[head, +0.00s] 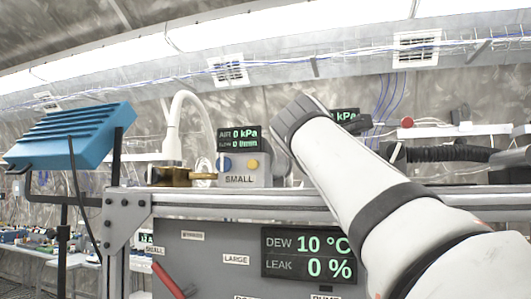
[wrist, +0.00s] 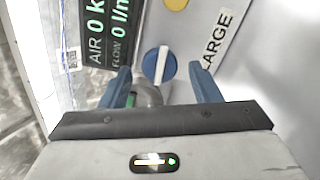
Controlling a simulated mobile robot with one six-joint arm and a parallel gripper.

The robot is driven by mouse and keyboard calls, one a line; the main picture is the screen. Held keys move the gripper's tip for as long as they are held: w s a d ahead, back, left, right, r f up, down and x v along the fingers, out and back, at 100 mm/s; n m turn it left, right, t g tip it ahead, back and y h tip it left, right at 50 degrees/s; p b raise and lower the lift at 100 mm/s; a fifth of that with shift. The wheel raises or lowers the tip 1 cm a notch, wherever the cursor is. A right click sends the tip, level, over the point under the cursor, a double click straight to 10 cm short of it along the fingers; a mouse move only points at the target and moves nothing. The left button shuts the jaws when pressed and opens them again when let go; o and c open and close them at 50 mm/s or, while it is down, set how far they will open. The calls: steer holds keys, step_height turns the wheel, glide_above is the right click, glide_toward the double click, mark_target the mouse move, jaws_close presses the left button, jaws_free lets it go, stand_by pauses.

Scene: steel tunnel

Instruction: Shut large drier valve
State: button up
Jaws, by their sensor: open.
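In the wrist view my gripper (wrist: 160,78) is open, with two blue fingers apart and nothing held. Beyond and between the fingertips is a round blue knob (wrist: 168,66) with a white bar across it, on a grey unit with a LARGE label (wrist: 217,40). Whether a finger touches the knob I cannot tell. A grey curved pipe (wrist: 148,95) shows between the fingers. In the head view my arm hides the LARGE unit and my gripper. A second LARGE label (head: 236,259) is on the lower panel, beside a SMALL label (head: 154,251) with a red lever (head: 170,281) below it.
A SMALL unit (head: 239,180) with blue and yellow knobs stands on the shelf, left of my arm. The panel display (head: 308,256) reads DEW 10 °C, LEAK 0 %. The AIR/FLOW display (wrist: 105,30) reads zeros. A blue box (head: 70,137) is at left.

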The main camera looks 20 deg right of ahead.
steer(key=b+v, duration=0.1)
steer(key=v, duration=0.6)
steer(key=shift+b, duration=0.3)
steer(key=shift+d, duration=0.1)
